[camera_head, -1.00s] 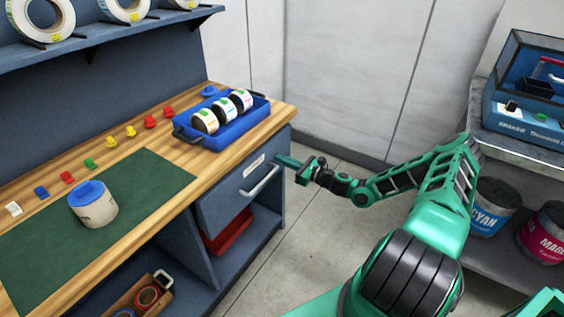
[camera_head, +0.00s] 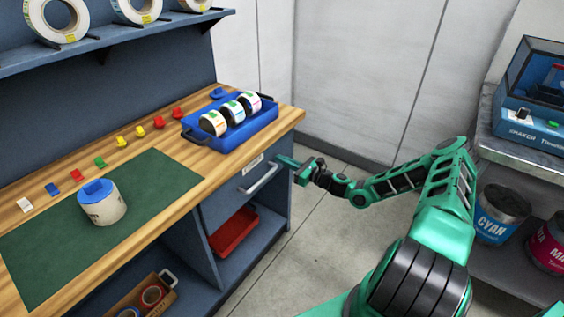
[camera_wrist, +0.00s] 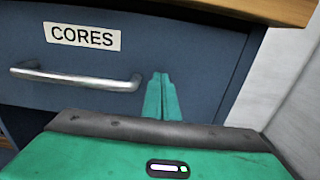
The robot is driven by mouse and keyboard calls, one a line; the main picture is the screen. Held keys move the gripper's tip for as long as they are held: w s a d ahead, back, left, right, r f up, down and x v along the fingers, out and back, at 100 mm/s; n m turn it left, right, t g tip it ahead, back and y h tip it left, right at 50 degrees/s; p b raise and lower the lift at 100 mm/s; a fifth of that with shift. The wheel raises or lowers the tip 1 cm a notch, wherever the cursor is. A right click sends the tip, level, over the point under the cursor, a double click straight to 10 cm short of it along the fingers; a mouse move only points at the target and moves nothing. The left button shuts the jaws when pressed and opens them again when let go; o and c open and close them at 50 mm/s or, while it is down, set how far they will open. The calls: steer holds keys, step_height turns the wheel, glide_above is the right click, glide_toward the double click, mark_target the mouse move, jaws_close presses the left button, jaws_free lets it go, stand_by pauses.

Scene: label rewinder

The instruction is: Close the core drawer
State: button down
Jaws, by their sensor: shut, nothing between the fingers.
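The core drawer (camera_head: 240,188) is a dark blue-grey front under the right end of the wooden bench. Its front looks flush or nearly flush with the cabinet. In the wrist view the drawer front (camera_wrist: 190,50) fills the upper part, with a "CORES" label (camera_wrist: 83,36) and a silver bar handle (camera_wrist: 80,79). The handle also shows in the head view (camera_head: 259,178). My gripper (camera_head: 283,160) is shut and empty at the drawer's right side. In the wrist view its fingertips (camera_wrist: 161,76) are right of the handle, at or very close to the front; contact is unclear.
A blue tray (camera_head: 262,127) with several label rolls stands on the bench (camera_head: 290,119) above the drawer. A red bin (camera_head: 234,232) sits on the shelf below. A pale wall closes the back. Floor (camera_head: 320,215) is clear beside the cabinet; a shelf with paint cans (camera_head: 500,214) stands right.

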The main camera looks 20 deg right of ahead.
steer(key=v, duration=1.3)
steer(key=shift+s+d, duration=0.15)
steer(key=shift+d, duration=0.05)
steer(key=s+a+n+g, duration=0.6)
steer(key=s+n+g, duration=0.5)
steer(key=s+n, duration=0.15)
steer(key=s+d+r+n+g+h, duration=0.2)
steer(key=s+r+n+h, duration=0.2)
steer(key=s+r, duration=0.9)
steer(key=s+d+r+n+g+h, duration=0.2)
steer(key=s+r+n+h, duration=0.3)
steer(key=s+r, duration=0.9)
steer(key=shift+s+r+n, duration=0.35)
steer(key=shift+n, duration=0.4)
steer(key=shift+d, duration=0.15)
